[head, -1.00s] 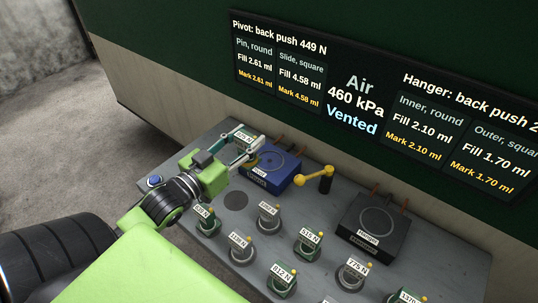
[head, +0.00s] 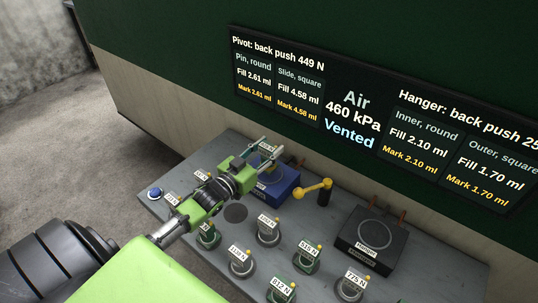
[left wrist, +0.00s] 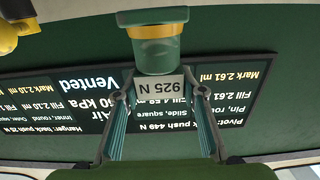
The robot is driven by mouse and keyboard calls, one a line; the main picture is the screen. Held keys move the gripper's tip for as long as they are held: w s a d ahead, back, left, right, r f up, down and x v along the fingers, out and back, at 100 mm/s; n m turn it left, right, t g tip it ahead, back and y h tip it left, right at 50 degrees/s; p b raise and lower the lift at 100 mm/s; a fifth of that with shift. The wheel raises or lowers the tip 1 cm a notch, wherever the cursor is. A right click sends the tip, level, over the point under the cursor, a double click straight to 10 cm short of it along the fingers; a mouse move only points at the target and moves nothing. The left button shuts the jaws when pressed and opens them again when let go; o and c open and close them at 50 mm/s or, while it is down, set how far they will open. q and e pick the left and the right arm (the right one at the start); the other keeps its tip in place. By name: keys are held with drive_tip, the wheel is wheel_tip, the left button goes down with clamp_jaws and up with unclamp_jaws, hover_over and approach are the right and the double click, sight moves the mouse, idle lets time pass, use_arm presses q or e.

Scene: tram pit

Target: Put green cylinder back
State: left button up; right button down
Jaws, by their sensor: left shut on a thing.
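In the head view the cylinder is small and partly hidden by the fingers. It appears above the far edge of the blue Pivot block (head: 280,190); I cannot tell the height. My right gripper is not in view.
Several labelled green and grey cylinders, one reading 515 N (head: 307,259), stand on the grey table (head: 400,275). A dark round spot (head: 236,212) is empty. A yellow lever (head: 314,192), a black Hanger block (head: 368,242) and a blue button (head: 154,193) are also there. The display panel (head: 350,110) hangs behind.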

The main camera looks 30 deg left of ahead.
use_arm(q)
drive_tip(key=f, duration=0.3)
drive_tip(key=shift+w, duration=0.4)
drive_tip(key=shift+f, duration=0.15)
drive_tip(key=shift+f, duration=0.15)
drive_tip(key=o, duration=1.4)
drive_tip(key=shift+f, duration=0.1)
drive_tip(key=shift+o, duration=0.2)
drive_tip(key=shift+s, duration=0.1)
